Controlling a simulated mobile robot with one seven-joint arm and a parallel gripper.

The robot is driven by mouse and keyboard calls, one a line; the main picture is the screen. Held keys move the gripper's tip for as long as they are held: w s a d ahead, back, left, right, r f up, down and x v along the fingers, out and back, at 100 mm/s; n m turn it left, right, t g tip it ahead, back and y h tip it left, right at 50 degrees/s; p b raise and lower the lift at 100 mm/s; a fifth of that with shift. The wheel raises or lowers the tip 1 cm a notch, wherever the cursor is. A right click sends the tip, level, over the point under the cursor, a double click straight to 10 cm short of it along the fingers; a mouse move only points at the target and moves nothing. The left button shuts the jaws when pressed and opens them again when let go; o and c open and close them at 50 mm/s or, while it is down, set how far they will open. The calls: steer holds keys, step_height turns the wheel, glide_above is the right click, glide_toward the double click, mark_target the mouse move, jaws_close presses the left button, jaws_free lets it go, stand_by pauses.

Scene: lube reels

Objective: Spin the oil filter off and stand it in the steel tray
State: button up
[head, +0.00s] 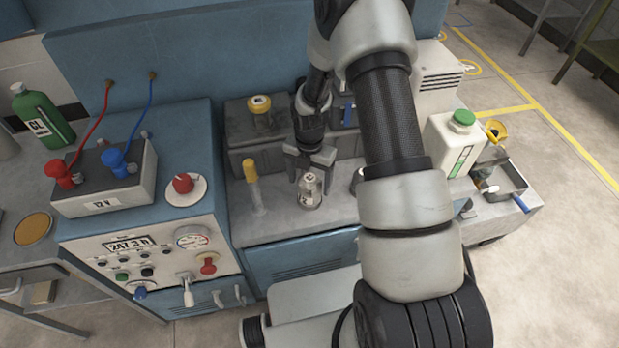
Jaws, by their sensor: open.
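The oil filter (310,194), a small pale canister with a printed label, stands upright on the grey bench surface in front of the dark engine block. My gripper (312,177) points down over it with open fingers, one to each side of its top. Whether the fingers touch it I cannot tell. The palm hides part of the filter's top. The steel tray (518,174) is at the right end of the bench, shallow and rimmed, with a small pale-topped item and a blue handle at its edge.
A yellow-capped dipstick tube (252,176) stands left of the filter. A white jug with a green cap (455,140) and a yellow funnel (496,131) stand near the tray. My arm hides the bench right of the filter. A control panel (150,255) and battery (104,182) are left.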

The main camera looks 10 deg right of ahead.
steer(key=shift+c, duration=0.3)
steer(key=c, duration=1.3)
steer(key=n, duration=0.3)
steer(key=shift+r+n+p, duration=0.1)
steer(key=shift+n+p, duration=0.2)
steer(key=shift+n, duration=0.8)
steer(key=n+p, duration=0.2)
steer(key=n, duration=0.1)
steer(key=shift+s, duration=0.1)
steer(key=shift+f+n, duration=0.2)
steer(key=shift+n, duration=0.9)
steer(key=shift+r+p, duration=0.1)
steer(key=shift+p, duration=0.25)
